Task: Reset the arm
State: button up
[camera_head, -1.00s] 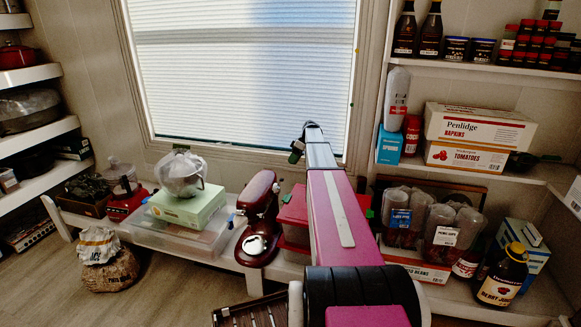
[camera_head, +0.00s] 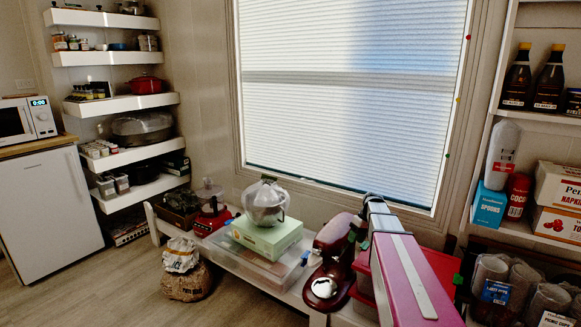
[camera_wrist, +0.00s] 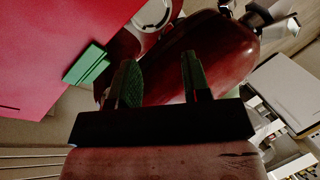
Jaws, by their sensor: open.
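My arm reaches in from the lower right in the camera_head view. Its gripper (camera_head: 352,232) is small and partly hidden there, beside the dark red stand mixer (camera_head: 333,240). In the camera_wrist view my gripper (camera_wrist: 160,80) is open, with two green-padded fingers apart and nothing visible between them. The glossy red mixer body (camera_wrist: 212,48) lies beyond the fingers; I cannot tell whether they touch it.
A red bin (camera_head: 362,272) with green latches (camera_wrist: 88,64) stands close by the mixer. A sack (camera_head: 187,282) sits on the floor. A white fridge (camera_head: 50,215) stands left; the floor between is clear.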

jog(key=s+a+f+m+h, duration=0.1)
jog(key=s+a, duration=0.4)
jog(key=s, duration=0.6)
jog(key=s+a+f+m+t+h, duration=0.1)
jog(key=s+a+f+m+h, duration=0.1)
jog(key=s, duration=1)
jog(key=a+m+h, duration=0.1)
jog(key=a+m, duration=0.1)
jog(key=a, duration=0.1)
jog(key=shift+f+m+t, duration=0.2)
jog(key=shift+m+t, duration=0.1)
